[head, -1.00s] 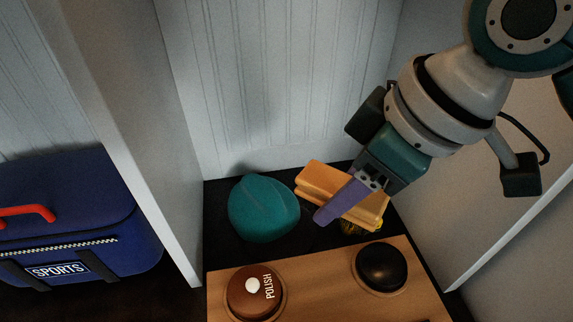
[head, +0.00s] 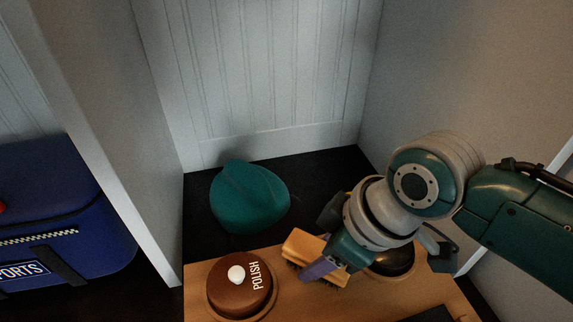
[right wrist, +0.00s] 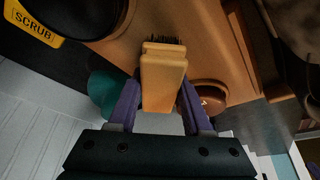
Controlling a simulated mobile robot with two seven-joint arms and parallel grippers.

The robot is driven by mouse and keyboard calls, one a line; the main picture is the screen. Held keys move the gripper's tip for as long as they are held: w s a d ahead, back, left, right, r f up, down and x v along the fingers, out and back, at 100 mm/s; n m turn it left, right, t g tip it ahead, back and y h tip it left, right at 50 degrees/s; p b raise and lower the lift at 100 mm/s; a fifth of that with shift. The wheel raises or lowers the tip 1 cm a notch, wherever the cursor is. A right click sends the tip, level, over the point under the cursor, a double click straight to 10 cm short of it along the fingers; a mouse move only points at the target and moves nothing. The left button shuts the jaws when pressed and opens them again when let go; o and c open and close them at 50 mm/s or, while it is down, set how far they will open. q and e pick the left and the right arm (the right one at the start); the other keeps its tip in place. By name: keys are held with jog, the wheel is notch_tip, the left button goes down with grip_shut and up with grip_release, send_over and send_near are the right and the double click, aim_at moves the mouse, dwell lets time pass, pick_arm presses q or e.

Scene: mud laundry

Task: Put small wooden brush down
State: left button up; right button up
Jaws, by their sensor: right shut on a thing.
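The small wooden brush (head: 302,248) is light orange-brown with dark bristles. My right gripper (head: 328,263) is shut on it above the wooden board (head: 205,270), between the brown polish tin and the black round thing. In the right wrist view the brush (right wrist: 163,82) sits between the two purple fingers of the gripper (right wrist: 158,105), its dark bristles at the far end. I cannot tell whether the bristles touch the board. My left gripper is not in view.
The brown polish tin (head: 240,290) stands close left of the brush. The black round thing (head: 392,262) is partly behind my gripper. A teal rounded thing (head: 248,200) lies on the dark surface (head: 325,180) behind. White walls enclose the nook. A yellow SCRUB label (right wrist: 33,22) shows in the wrist view.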

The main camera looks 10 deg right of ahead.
jog(key=shift+f, duration=0.15)
jog(key=o, duration=0.7)
jog(key=shift+f, duration=0.1)
jog(key=o, duration=0.5)
